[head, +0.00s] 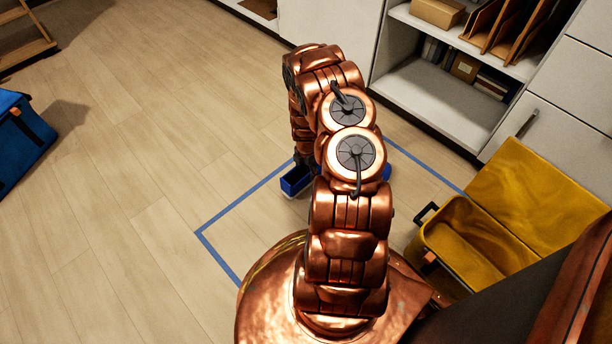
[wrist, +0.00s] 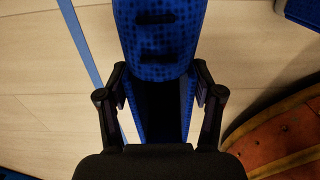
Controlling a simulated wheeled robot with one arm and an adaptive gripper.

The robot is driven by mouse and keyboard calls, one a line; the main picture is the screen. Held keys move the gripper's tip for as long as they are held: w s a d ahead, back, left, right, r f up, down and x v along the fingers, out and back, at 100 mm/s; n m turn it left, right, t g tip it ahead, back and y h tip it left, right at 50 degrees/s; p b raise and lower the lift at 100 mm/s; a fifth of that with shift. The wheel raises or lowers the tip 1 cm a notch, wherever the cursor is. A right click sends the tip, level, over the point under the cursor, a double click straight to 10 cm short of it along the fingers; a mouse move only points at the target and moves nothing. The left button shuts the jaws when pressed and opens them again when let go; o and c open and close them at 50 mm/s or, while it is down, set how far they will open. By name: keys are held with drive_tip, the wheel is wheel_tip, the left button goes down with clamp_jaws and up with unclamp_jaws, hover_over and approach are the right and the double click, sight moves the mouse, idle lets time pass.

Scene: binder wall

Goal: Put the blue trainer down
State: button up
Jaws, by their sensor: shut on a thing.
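The blue trainer (wrist: 160,35) is between the fingers of my gripper (wrist: 160,88) in the wrist view. It has a dotted blue upper with dark straps and a dark opening. My gripper is shut on it. In the head view a blue piece with a pale lower edge (head: 296,180), apparently the trainer, shows beside my arm, low over or on the floor. My arm hides the rest and most of the gripper. I cannot tell whether the sole touches the floor.
Blue tape (head: 245,198) outlines an area on the wood floor around my base. Another blue thing (head: 387,172) shows partly behind my arm. An open yellow box (head: 470,235) stands right, a blue box (head: 22,135) far left, shelves (head: 450,95) behind.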

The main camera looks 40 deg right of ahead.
wheel_tip(320, 180, down, 4)
drive_tip(key=shift+r+b, duration=0.15)
drive_tip(key=shift+b, duration=0.95)
drive_tip(key=shift+a+r, duration=0.1)
drive_tip(key=o, duration=1.4)
